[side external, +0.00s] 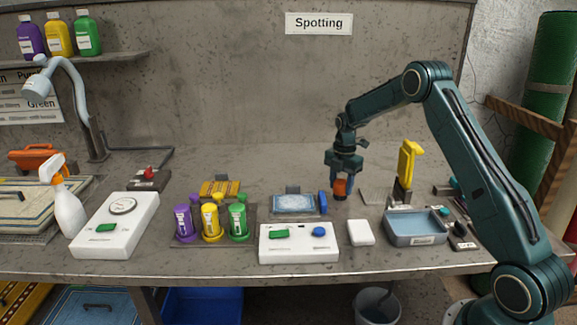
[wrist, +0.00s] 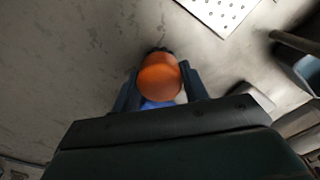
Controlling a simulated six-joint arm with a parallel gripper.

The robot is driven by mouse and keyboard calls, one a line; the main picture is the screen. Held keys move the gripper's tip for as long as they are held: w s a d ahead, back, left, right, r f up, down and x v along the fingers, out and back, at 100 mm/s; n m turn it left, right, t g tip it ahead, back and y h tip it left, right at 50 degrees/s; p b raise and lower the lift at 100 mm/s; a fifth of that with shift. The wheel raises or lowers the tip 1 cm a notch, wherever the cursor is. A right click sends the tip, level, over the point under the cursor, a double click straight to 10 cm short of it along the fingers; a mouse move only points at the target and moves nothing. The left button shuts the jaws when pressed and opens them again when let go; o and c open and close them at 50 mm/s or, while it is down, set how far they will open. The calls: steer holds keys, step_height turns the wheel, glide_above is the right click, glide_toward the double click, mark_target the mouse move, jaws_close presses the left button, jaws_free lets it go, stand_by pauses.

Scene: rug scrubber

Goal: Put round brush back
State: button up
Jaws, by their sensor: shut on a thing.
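The round brush (side external: 340,188) has an orange rounded top and a dark lower end. My gripper (side external: 342,178) is shut on it and holds it upright above the middle right of the bench. In the wrist view the orange top of the brush (wrist: 160,77) sits between the two fingers of my gripper (wrist: 160,92). Whether the bristles touch the bench I cannot tell.
A blue block (side external: 323,203) and a framed blue pad (side external: 293,204) are left of the brush. A white block (side external: 361,232) and a grey-blue water tray (side external: 415,240) are in front and right. A yellow-handled tool (side external: 407,165) stands behind the tray.

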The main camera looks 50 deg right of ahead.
mark_target(341, 181)
steer(key=shift+f, duration=0.1)
steer(key=o, duration=0.9)
steer(key=shift+o, duration=0.2)
step_height(341, 181, up, 12)
stand_by(0.6)
